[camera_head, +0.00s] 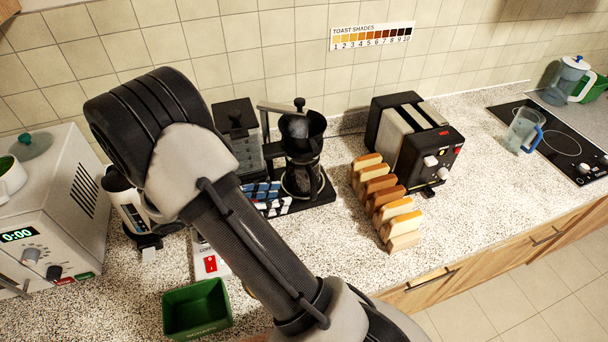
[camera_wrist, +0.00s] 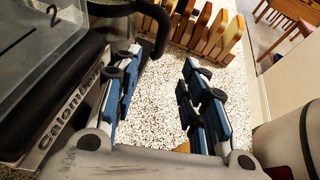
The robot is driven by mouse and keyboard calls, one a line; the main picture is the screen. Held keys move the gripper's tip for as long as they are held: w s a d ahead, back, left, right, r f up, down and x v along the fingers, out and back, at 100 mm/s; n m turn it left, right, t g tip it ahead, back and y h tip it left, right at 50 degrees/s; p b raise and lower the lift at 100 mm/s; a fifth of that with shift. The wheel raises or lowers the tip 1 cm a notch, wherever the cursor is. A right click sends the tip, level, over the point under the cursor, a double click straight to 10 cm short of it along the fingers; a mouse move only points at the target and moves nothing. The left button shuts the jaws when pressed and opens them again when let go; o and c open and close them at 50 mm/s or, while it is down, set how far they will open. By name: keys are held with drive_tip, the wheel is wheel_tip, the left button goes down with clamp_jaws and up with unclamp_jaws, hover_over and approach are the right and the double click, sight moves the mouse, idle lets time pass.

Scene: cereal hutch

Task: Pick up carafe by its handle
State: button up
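The carafe (camera_head: 301,181) stands on the black coffee maker (camera_head: 238,135), below its filter basket. In the wrist view part of the glass carafe (camera_wrist: 108,8) shows at the top left, with its black curved handle (camera_wrist: 160,22). My gripper (camera_head: 270,197) is in front of the coffee maker, partly hidden by my arm in the head view. In the wrist view my gripper (camera_wrist: 163,62) is open and empty, with blue pads on both fingers. The handle's lower end appears near the fingertips, closer to the left finger. I cannot tell whether they touch.
A rack of toast slices (camera_head: 386,200) and a toaster (camera_head: 410,140) stand right of the coffee maker. A blue-handled jug (camera_head: 522,130) stands by the hob.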

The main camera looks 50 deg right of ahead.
sight(314, 191)
drive_tip(key=shift+b+x, duration=1.4)
drive_tip(key=shift+x, duration=4.95)
drive_tip(key=shift+s+r, duration=0.1)
drive_tip(key=shift+s, duration=0.05)
clamp_jaws()
drive_tip(key=shift+r, duration=0.1)
